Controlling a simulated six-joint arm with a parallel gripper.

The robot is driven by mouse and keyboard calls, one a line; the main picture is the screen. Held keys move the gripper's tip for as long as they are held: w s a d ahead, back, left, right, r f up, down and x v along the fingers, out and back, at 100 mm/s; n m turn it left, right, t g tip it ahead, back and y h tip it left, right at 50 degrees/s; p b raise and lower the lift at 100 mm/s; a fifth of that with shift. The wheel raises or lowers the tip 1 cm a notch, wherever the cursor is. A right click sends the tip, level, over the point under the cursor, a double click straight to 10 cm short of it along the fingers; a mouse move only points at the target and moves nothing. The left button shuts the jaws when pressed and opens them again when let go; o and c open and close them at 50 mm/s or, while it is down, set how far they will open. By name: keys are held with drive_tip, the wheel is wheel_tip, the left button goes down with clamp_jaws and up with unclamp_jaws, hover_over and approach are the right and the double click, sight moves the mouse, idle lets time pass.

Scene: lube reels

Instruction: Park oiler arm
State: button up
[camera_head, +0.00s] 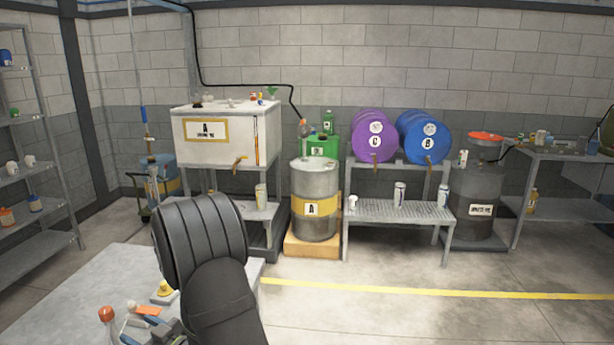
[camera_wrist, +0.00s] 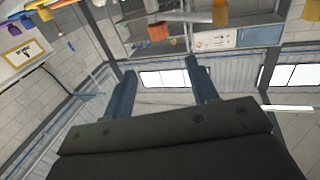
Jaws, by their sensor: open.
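I cannot make out an oiler arm for certain in either view. My gripper (camera_wrist: 162,82) shows in the wrist view as two blue-grey fingers set well apart, with nothing visible between them. In the head view my black arm rises from the bottom, left of centre, over the grey bench (camera_head: 95,275), and the fingers are not visible there. A white tank (camera_head: 185,152) labelled A stands behind the arm on a metal stand, with a tap at its lower front. The same kind of label shows on a white panel (camera_wrist: 22,52) in the wrist view.
A grey drum (camera_head: 315,178) labelled A, a purple drum (camera_head: 374,145) C and a blue drum (camera_head: 428,140) B stand along the back wall. A dark waste drum (camera_head: 476,190) is further right. Small tools clutter the bench's front. Floor at the right front is clear.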

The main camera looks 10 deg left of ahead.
sight(111, 313)
drive_tip(key=x, duration=1.4)
drive_tip(key=shift+f, duration=0.1)
drive_tip(key=shift+w+a, duration=0.1)
drive_tip(key=shift+n+g, duration=0.6)
drive_tip(key=shift+g, duration=0.3)
drive_tip(key=shift+d, duration=0.45)
drive_tip(key=s+d, duration=0.3)
drive_tip(key=d, duration=1.4)
drive_tip(key=w+a+r+m+t+h, duration=0.2)
drive_tip(key=w+a+m+h, duration=0.1)
drive_tip(key=w, duration=0.2)
drive_tip(key=w+a+r+m+t+h, duration=0.2)
drive_tip(key=w+a+m+h, duration=0.1)
drive_tip(key=w, duration=0.3)
drive_tip(key=shift+r+m+t, duration=0.2)
drive_tip(key=shift+m+t, duration=0.1)
drive_tip(key=shift+t, duration=0.1)
